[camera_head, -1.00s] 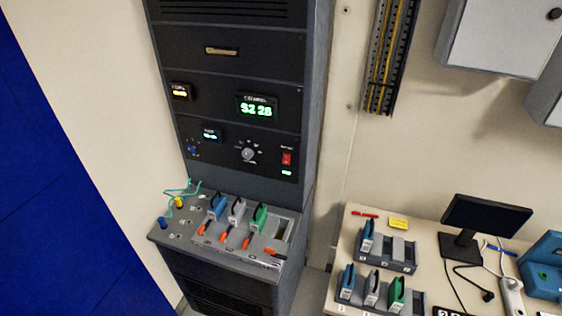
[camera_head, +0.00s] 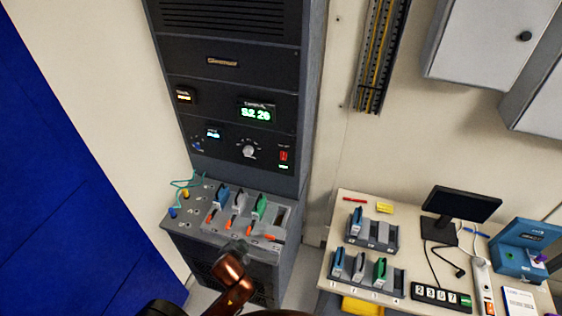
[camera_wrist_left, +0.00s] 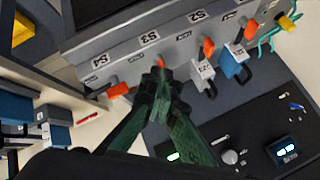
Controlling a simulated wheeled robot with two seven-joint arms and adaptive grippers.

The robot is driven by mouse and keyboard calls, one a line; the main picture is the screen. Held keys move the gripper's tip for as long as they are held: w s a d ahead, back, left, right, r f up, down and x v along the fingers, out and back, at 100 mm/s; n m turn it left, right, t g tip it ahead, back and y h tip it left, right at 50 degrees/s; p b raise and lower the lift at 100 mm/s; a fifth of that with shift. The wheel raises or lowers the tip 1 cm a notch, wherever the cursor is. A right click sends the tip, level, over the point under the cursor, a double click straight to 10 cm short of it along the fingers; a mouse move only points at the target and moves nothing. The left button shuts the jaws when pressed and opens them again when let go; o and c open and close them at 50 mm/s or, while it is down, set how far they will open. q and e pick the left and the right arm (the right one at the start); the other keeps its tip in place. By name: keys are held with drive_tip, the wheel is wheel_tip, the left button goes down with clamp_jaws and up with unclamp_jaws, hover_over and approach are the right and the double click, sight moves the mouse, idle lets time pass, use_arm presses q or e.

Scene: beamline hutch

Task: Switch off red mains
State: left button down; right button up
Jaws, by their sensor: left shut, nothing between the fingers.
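The red mains switch (camera_head: 284,155) is a small red rocker on the dark rack's lower control panel, right of the round knob, with a small green light below it. My left gripper (camera_head: 236,246) is in front of the sloping module shelf, below and left of the switch and apart from it. In the left wrist view its fingertips (camera_wrist_left: 160,82) are together and empty, in front of the shelf near the S3 label. The red switch cannot be made out there; the panel is partly hidden behind the gripper. My right gripper is not in view.
The shelf carries blue, grey and green modules (camera_head: 260,206) with orange levers and teal cables at its left. A bench (camera_head: 320,298) at right holds module racks, a monitor (camera_head: 459,207) and a power strip (camera_head: 483,280). Grey wall cabinets hang above.

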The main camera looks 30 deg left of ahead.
sight(284, 159)
use_arm(q)
drive_tip(key=w+d+r+m+t, duration=0.1)
drive_tip(key=w+r+m+t, duration=0.7)
drive_tip(key=w+r, duration=0.9)
drive_tip(key=w+m, duration=0.1)
drive_tip(key=m, duration=0.2)
drive_tip(key=shift+w+d+t, duration=0.3)
drive_tip(key=shift+d, duration=0.05)
drive_tip(key=shift+w+p, duration=0.1)
drive_tip(key=shift+p, duration=0.2)
drive_tip(key=p+x, duration=0.2)
drive_tip(key=x, duration=1.2)
drive_tip(key=shift+d+f, duration=0.1)
drive_tip(key=shift+f, duration=0.05)
